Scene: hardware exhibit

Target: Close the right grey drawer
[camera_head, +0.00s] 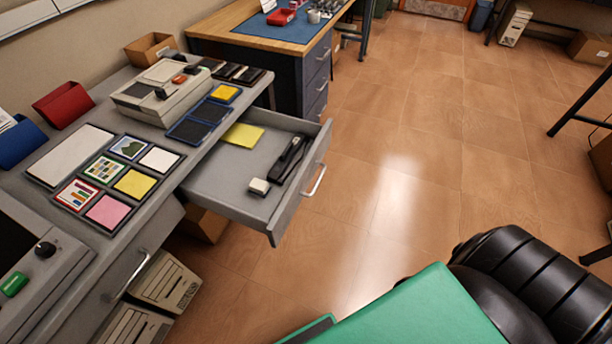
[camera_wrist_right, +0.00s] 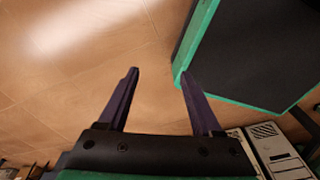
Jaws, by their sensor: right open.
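The right grey drawer (camera_head: 228,187) is pulled well out of the grey desk in the head view. Its front panel (camera_head: 302,185) faces right and has a silver bar handle (camera_head: 315,180). Inside lie a yellow pad (camera_head: 243,135), a black stapler-like object (camera_head: 288,158) and a small white-and-black block (camera_head: 259,187). My right gripper (camera_wrist_right: 158,73) shows only in the right wrist view, with its two dark fingers apart and nothing between them, above the tiled floor. The drawer does not show in that view. My left gripper is not in view.
The grey desktop (camera_head: 170,165) carries pads, cards and a grey machine (camera_head: 165,92). A left drawer with a silver handle (camera_head: 131,274) looks shut. A wooden-topped bench (camera_head: 262,30) stands behind. The tiled floor (camera_head: 400,170) right of the drawer is clear.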

